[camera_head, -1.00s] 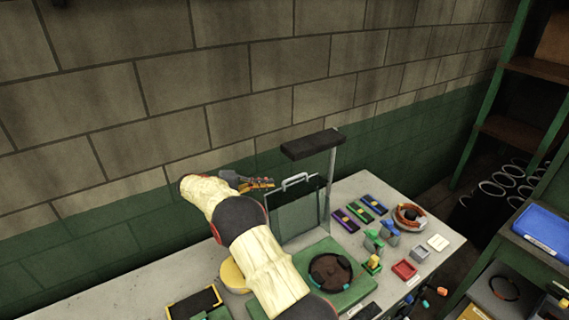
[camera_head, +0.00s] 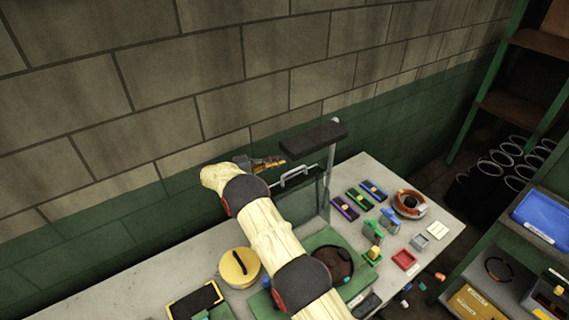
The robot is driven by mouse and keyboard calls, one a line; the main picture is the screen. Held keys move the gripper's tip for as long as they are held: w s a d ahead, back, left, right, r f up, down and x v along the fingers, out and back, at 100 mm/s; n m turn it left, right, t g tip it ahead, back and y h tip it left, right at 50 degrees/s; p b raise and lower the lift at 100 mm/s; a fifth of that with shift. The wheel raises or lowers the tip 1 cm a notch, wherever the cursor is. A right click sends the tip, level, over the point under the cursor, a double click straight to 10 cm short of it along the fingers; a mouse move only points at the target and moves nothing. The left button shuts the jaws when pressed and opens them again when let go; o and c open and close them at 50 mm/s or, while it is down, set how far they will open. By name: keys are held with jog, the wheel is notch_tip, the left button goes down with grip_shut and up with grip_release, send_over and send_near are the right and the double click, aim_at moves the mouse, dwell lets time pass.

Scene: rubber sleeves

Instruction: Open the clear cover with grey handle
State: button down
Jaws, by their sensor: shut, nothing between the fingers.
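The clear cover (camera_head: 311,198) stands upright at the back of the bench, behind a green base (camera_head: 322,240). Its grey handle (camera_head: 295,174) is along its top edge. My arm crosses in front and hides much of the cover and part of the base. My gripper (camera_head: 280,161) is shut and empty. In the picture it is just above and left of the handle; I cannot tell whether they touch. A dark round part (camera_head: 336,264) sits on the green base.
A dark flat bar on a post (camera_head: 313,138) overhangs just right of my gripper. A yellow round lidded thing (camera_head: 240,268) and a black tray (camera_head: 195,301) lie left of my arm. Small coloured blocks (camera_head: 360,199) lie to the right. The block wall is close behind.

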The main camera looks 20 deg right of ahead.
aim_at(295, 184)
jog(key=s, duration=0.2)
jog(key=s+d+p, duration=0.1)
jog(key=shift+s+d+f+p, duration=0.15)
jog(key=shift+s+d+p, duration=0.05)
jog(key=shift+s+p, duration=0.15)
jog(key=shift+s, duration=0.1)
jog(key=shift+s+d+r+m+y+b, duration=0.15)
jog(key=shift+s+r+m+b, duration=0.25)
jog(key=shift+s, duration=0.75)
jog(key=shift+s+d+r+m+y+b, duration=0.1)
jog(key=shift+s+d+r+m+b, duration=0.3)
jog(key=shift+s, duration=0.8)
jog(key=shift+s+d+r+m+y+b, duration=0.1)
jog(key=shift+s+r+m+b, duration=0.3)
jog(key=shift+s, duration=0.75)
jog(key=shift+r, duration=0.1)
